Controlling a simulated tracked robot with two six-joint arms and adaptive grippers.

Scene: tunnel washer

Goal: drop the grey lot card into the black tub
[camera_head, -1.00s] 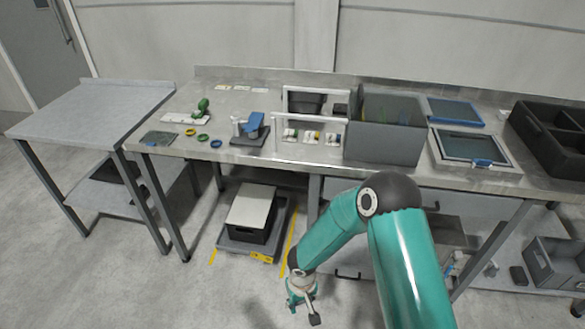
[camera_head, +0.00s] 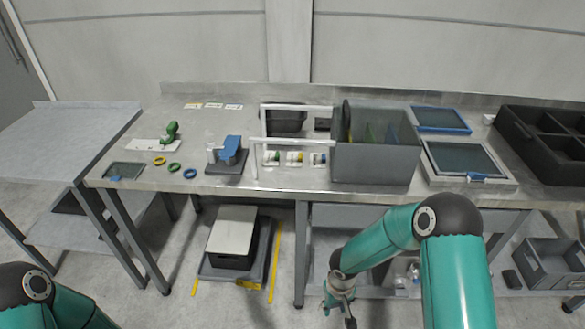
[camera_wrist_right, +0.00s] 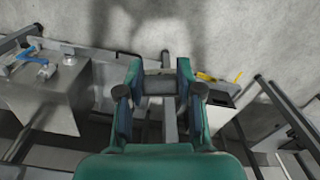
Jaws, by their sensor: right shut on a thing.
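My right gripper (camera_head: 340,298) hangs low in front of the bench, below the bench top. In the right wrist view it (camera_wrist_right: 160,84) is shut on a small grey thing, which fits the grey lot card (camera_wrist_right: 160,82); its outline is mostly hidden between the fingers. A black tub (camera_head: 287,118) stands on the bench behind a white rail frame, well above and behind the gripper. My left gripper is out of view; only part of my left arm shows at the lower left.
A large grey bin (camera_head: 372,163) stands right of the rail frame (camera_head: 290,141). Framed screens (camera_head: 465,160) and a black divided crate (camera_head: 550,140) lie further right. A lidded box (camera_head: 233,240) sits on a dolly beneath the bench. The floor front left is clear.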

